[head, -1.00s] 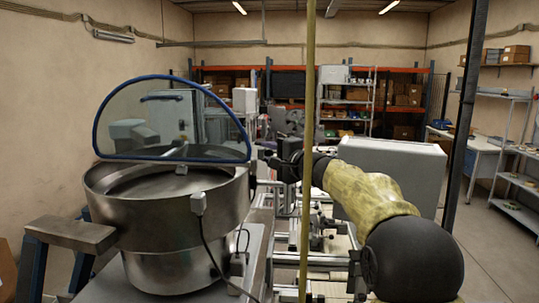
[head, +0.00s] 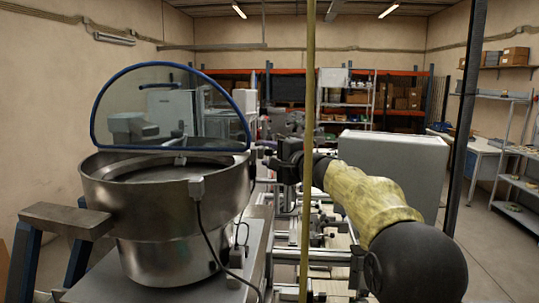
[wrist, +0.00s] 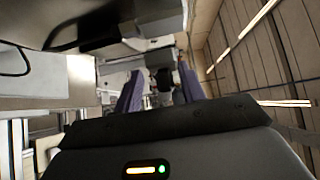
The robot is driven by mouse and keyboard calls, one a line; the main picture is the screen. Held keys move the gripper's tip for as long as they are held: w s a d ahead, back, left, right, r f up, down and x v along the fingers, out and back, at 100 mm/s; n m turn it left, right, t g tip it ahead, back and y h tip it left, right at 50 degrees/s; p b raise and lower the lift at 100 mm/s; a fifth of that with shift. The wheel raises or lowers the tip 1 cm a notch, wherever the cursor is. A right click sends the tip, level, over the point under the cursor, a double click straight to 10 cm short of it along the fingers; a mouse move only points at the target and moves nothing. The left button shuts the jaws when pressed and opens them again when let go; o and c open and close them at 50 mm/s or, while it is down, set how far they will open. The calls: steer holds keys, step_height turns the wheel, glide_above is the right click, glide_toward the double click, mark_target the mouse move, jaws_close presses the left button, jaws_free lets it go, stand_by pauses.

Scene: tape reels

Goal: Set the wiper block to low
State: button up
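My gripper (head: 263,152) is at the right of the steel bowl (head: 165,222), close to the lower right corner of the blue-rimmed clear cover (head: 165,105). Its fingers point left. In the wrist view, the two purple fingers of my gripper (wrist: 161,92) stand apart with no held object visible between them. A small grey fitting (head: 180,160) shows at the bowl's far inner side; I cannot tell whether it is the wiper block. No low mark or setting can be read.
A grey box-shaped cabinet (head: 392,170) stands behind my arm. A thin upright pole (head: 308,90) crosses in front of the arm. Metal rails and fittings lie below my gripper. A cable (head: 208,245) hangs down the bowl's front.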

steer(key=b+v, duration=0.8)
steer(key=v, duration=0.9)
steer(key=shift+s+d, duration=0.15)
steer(key=shift+d, duration=0.05)
